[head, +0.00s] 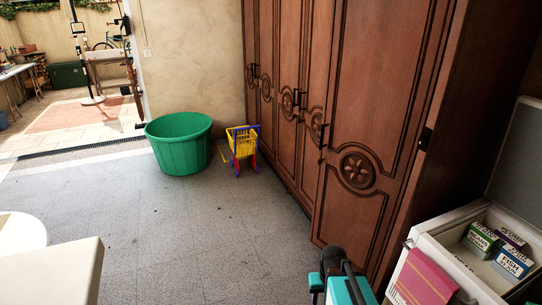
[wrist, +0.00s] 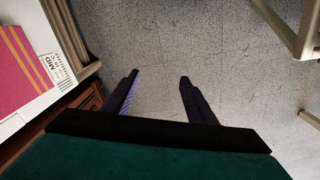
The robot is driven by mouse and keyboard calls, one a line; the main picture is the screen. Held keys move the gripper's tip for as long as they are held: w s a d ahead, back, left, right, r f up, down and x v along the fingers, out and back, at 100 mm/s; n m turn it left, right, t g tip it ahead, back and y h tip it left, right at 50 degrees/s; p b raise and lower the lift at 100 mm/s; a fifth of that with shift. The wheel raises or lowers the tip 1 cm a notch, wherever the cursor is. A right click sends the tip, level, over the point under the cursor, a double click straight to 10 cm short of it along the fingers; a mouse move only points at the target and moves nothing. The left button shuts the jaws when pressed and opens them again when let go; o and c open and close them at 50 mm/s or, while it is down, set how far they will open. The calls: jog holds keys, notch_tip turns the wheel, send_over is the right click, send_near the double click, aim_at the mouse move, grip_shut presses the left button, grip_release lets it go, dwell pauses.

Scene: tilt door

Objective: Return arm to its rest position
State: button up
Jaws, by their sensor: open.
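My gripper (wrist: 159,77) shows in the wrist view with its two dark fingers apart. Nothing is between them, only grey floor beyond. In the head view, a teal and black part of my arm (head: 343,286) stands at the bottom edge, in front of the wardrobe and left of the white chest. The fingers cannot be made out there.
A brown wooden wardrobe (head: 375,120) lines the right side. An open white chest (head: 437,246) holding food boxes stands at lower right. A green tub (head: 180,150) and yellow toy cart (head: 243,145) stand farther back. Grey floor (head: 190,240) is clear at centre-left.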

jog(key=s+f+g+b, duration=0.2)
jog(key=s+f+b, duration=0.4)
jog(key=f, duration=0.7)
jog(key=s+a+f+g+b, duration=0.1)
jog(key=s+f+b, duration=0.6)
jog(key=s+f, duration=0.4)
jog(key=s+a+f+g+b, duration=0.1)
jog(key=s+f+b, duration=0.6)
jog(key=f, duration=0.8)
jog(key=shift+s+g, duration=0.8)
jog(key=shift+s, duration=0.25)
